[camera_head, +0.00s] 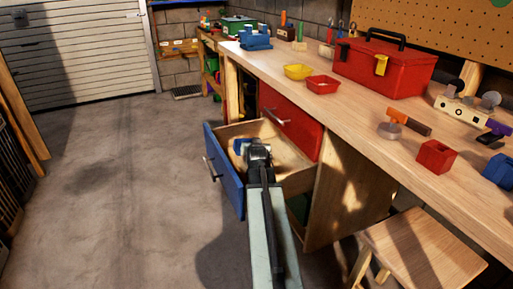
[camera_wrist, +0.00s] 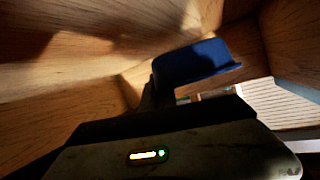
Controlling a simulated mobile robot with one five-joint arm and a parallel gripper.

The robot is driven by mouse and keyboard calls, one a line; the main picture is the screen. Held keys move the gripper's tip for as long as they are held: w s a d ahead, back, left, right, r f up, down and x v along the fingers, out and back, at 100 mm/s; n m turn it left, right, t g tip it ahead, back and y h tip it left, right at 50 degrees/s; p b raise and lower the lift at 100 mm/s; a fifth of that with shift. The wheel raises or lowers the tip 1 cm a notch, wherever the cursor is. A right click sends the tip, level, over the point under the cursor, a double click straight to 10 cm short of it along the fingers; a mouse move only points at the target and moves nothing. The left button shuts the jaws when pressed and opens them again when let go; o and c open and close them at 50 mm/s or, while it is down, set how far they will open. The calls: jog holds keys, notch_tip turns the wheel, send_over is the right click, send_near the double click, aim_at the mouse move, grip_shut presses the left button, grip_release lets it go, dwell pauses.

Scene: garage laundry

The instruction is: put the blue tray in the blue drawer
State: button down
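The blue drawer (camera_head: 223,172) is pulled open under the workbench, with a blue front and wooden inside. My gripper (camera_head: 257,150) reaches down into it. A small blue tray (camera_head: 237,145) shows just left of my gripper, inside the drawer's outline, with bright light on it. In the wrist view the blue tray (camera_wrist: 195,62) is close in front of my gripper, its rim slightly tilted, with wooden drawer walls around it. A dark finger meets or overlaps its left side. The fingertips are mostly hidden, so I cannot tell whether they grip it or whether it rests on the drawer bottom.
A closed red drawer (camera_head: 290,118) is above the open one. The workbench (camera_head: 350,118) carries a yellow tray (camera_head: 298,72), a red tray (camera_head: 322,84), a red toolbox (camera_head: 385,68) and a blue box (camera_head: 499,170). A wooden stool (camera_head: 420,250) stands at right. The floor at left is clear.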

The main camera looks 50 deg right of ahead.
jog(key=shift+f+b, duration=0.55)
jog(key=shift+b, duration=0.1)
jog(key=c, duration=1.7)
grip_release()
jog(key=shift+s, duration=0.1)
